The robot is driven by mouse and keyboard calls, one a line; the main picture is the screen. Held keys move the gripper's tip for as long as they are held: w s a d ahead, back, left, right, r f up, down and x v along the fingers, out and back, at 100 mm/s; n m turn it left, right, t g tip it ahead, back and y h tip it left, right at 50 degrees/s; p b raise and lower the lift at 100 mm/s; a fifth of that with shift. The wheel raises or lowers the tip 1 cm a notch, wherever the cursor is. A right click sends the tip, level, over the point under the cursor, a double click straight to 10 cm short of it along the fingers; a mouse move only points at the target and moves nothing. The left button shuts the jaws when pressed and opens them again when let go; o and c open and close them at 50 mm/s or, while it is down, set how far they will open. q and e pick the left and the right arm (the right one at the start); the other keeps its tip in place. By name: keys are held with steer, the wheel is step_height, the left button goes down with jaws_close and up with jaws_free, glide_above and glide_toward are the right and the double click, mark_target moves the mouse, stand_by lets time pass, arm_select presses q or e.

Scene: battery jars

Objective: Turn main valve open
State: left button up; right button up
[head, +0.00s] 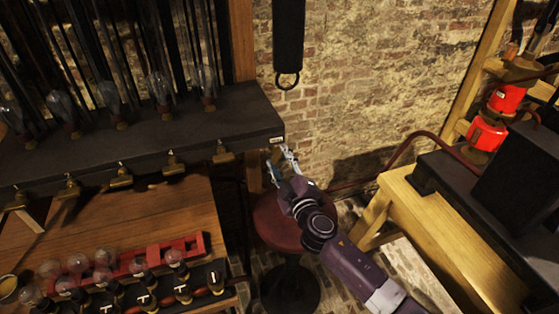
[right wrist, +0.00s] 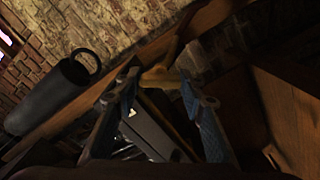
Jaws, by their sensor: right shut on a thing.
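My right gripper (head: 281,163) reaches up beside the right end of the black shelf in the head view. In the right wrist view the two blue-padded fingers of my right gripper (right wrist: 165,92) close around a yellow brass piece, which I take to be the main valve (right wrist: 163,76). The fingers stay some way apart with the brass between their tips. How far the valve is turned cannot be told. In the head view I cannot make out the held piece. My left gripper is not in view.
The black shelf (head: 240,119) carries glass bulbs, with several brass taps (head: 173,163) along its front. A red stool (head: 279,222) stands below my right gripper. A black hanging cylinder with a ring (head: 288,80) is above. A wooden bench (head: 440,232) stands at right.

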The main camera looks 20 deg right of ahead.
steer(key=n, duration=0.3)
steer(key=shift+n, duration=2.1)
steer(key=o, duration=1.2)
steer(key=shift+c, duration=0.2)
steer(key=shift+s, duration=0.15)
steer(key=s, duration=0.7)
steer(key=shift+s, duration=0.35)
steer(key=shift+d, duration=0.1)
